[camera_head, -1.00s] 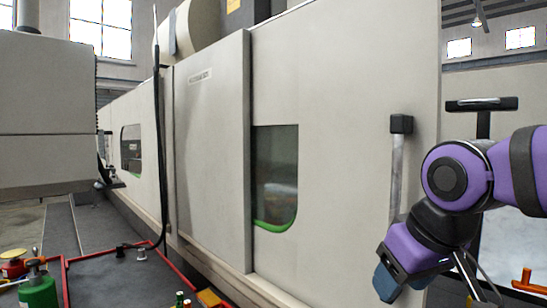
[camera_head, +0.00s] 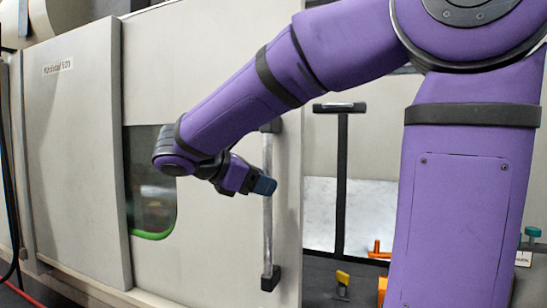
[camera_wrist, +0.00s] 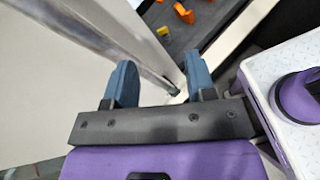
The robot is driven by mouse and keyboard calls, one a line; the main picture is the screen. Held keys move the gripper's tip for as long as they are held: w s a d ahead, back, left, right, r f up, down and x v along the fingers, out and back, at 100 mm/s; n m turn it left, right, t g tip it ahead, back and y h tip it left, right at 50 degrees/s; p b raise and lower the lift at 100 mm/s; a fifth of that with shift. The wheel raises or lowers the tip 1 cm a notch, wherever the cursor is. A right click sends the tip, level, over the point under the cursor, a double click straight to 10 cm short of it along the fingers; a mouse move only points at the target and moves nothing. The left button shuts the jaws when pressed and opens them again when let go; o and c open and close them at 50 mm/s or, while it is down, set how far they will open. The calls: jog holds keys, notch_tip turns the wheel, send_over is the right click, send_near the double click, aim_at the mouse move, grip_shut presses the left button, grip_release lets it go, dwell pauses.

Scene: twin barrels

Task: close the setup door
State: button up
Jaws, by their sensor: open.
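The setup door (camera_head: 215,80) is a large cream panel with a dark window and a vertical bar handle near its right edge. An open gap shows to the right of that edge. The handle (camera_head: 268,240) has a grey bar and black end mounts. My gripper (camera_head: 263,186) is open at the upper half of the bar, and its fingers hide part of it. In the wrist view the handle (camera_wrist: 95,38) runs diagonally past the left blue fingertip, its far end showing between the fingers (camera_wrist: 160,75). I cannot tell whether the fingers touch the bar.
A black T-shaped post (camera_head: 341,170) stands in the gap right of the door. A fixed-looking cream panel (camera_head: 75,150) is at the left. My purple arm covers much of the upper and right view.

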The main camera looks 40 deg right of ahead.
jog(key=w+a+r+n+g+h, duration=0.1)
jog(key=w+a+r+n+h, duration=0.1)
jog(key=w+r+n+h, duration=0.25)
jog(key=d+m, duration=0.1)
jog(key=d, duration=0.9)
jog(key=shift+d+m, duration=0.2)
jog(key=shift+m, duration=0.15)
jog(key=shift+f, duration=0.1)
grip_shut()
